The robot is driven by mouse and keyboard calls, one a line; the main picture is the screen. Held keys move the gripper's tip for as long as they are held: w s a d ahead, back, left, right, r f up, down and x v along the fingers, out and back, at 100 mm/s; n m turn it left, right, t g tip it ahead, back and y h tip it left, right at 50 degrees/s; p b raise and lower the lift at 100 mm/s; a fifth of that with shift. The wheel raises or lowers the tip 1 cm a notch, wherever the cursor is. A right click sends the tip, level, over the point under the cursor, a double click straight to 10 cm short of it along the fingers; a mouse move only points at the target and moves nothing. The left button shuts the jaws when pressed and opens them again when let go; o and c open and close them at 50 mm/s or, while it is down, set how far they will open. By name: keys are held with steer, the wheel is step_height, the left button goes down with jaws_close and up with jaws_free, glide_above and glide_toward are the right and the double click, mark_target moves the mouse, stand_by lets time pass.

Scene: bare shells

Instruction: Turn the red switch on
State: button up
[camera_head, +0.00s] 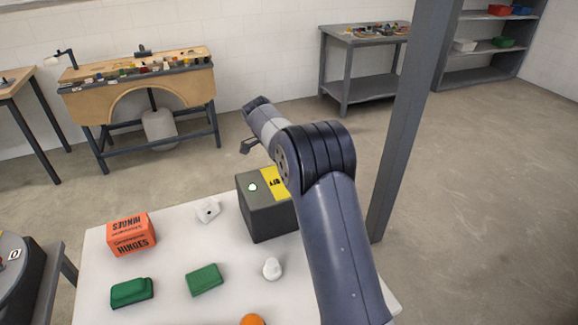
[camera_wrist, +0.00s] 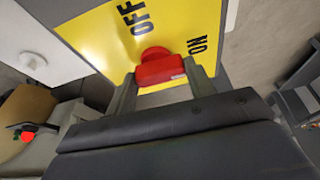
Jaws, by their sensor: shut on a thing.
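The red switch (camera_wrist: 160,68) stands out from a yellow plate (camera_wrist: 105,35) in the wrist view. The plate carries the black words OFF and ON; ON is to the right, close to the switch. My gripper (camera_wrist: 163,88) is shut on the red switch, with one finger on each side of it. How far the switch is turned is hard to tell. In the head view a dark grey box (camera_head: 262,216) with a yellow label (camera_head: 272,181) stands at the back of the white table (camera_head: 170,280). The red switch is not visible there; my arm covers part of the box.
An orange hinge box (camera_head: 131,235), two green blocks (camera_head: 205,280), a white knob-like piece (camera_head: 272,268) and a small whitish piece (camera_head: 208,210) stand on the table. A grey post (camera_head: 405,125) rises right of my arm. Workbenches (camera_head: 140,80) line the back wall.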

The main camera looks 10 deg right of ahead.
steer(key=shift+m, duration=0.3)
steer(key=o, duration=1)
steer(key=shift+r, duration=0.1)
steer(key=v, duration=1)
steer(key=shift+w+a+r, duration=0.1)
steer(key=shift+w+r, duration=0.05)
steer(key=shift+r, duration=0.15)
steer(key=x, duration=1.1)
steer(key=shift+a, duration=0.1)
